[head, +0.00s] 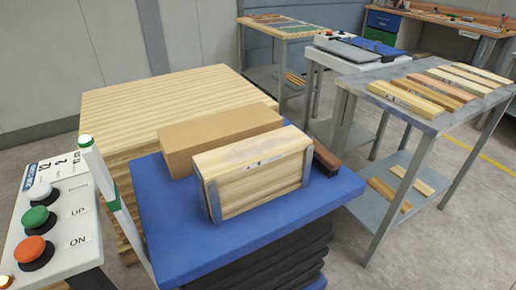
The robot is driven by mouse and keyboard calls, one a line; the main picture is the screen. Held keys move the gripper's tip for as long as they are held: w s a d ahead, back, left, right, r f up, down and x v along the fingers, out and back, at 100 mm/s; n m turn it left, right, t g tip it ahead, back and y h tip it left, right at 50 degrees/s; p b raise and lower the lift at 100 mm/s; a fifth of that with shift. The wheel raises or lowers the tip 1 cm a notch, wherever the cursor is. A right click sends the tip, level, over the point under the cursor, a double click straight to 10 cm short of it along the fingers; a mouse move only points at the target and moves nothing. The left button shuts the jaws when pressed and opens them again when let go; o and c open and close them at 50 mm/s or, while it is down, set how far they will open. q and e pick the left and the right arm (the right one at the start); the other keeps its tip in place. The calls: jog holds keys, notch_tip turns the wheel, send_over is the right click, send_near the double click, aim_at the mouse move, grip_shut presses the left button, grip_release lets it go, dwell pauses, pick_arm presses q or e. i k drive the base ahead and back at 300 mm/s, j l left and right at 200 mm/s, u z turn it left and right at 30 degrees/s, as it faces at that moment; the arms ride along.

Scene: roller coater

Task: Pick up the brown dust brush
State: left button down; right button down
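A small dark reddish-brown piece, which looks like the brown dust brush (327,162), lies at the right edge of the blue lift table top (190,245). A light wooden block (260,183) stands in front of it and seems to hide part of it; I cannot make out bristles. Neither of my grippers is in view.
A longer tan block (200,138) lies behind the wooden block. A large stack of boards (150,95) stands behind the lift. A control panel (50,205) with buttons is at left. A grey table (355,85) with several wooden pieces is at right.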

aim_at(321, 156)
jog(key=l+u, duration=0.1)
jog(key=u, duration=0.5)
jog(key=l+u, duration=0.4)
jog(key=k+l+u, duration=0.1)
jog(key=l+u, duration=0.25)
jog(key=k+l+u, duration=0.1)
jog(key=l, duration=0.2)
jog(key=l+u, duration=0.1)
jog(key=l, duration=0.25)
jog(key=k+l+u, duration=0.1)
jog(key=l, duration=0.2)
jog(key=k, duration=0.05)
